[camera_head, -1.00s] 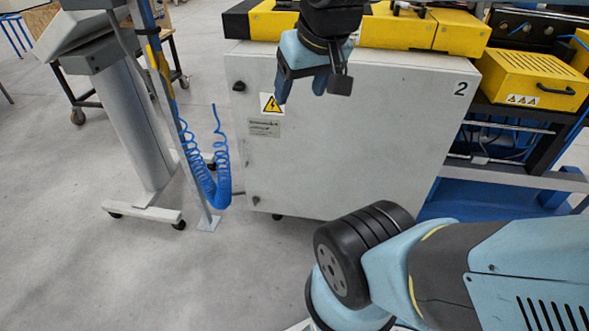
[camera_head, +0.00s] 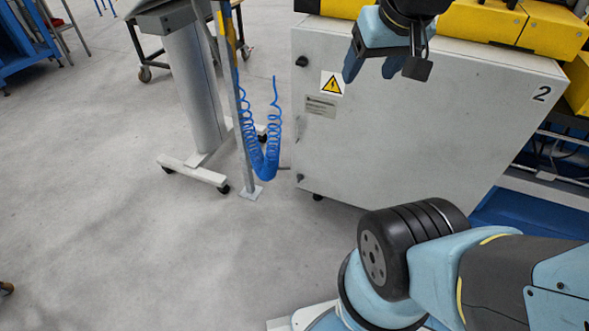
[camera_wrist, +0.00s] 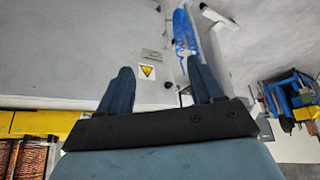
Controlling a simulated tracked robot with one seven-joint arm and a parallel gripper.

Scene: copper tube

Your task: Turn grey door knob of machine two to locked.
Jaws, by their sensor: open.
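Machine two is a light grey cabinet (camera_head: 430,130) marked with a 2, and its front door shows in the head view. A small dark door knob (camera_head: 302,61) sits near the door's upper left edge, and a second small knob (camera_head: 300,178) is lower on that edge. Their turn positions are too small to tell. My gripper (camera_head: 371,76) hangs in front of the door's upper part, right of the upper knob and apart from it. In the wrist view my gripper (camera_wrist: 160,66) is open and empty. The upper knob (camera_wrist: 168,85) appears beyond and between the fingers.
A yellow warning sign (camera_head: 332,83) and a label (camera_head: 320,106) are on the door. A blue coiled hose (camera_head: 265,150) hangs on a thin post left of the cabinet, beside a grey wheeled stand (camera_head: 195,90).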

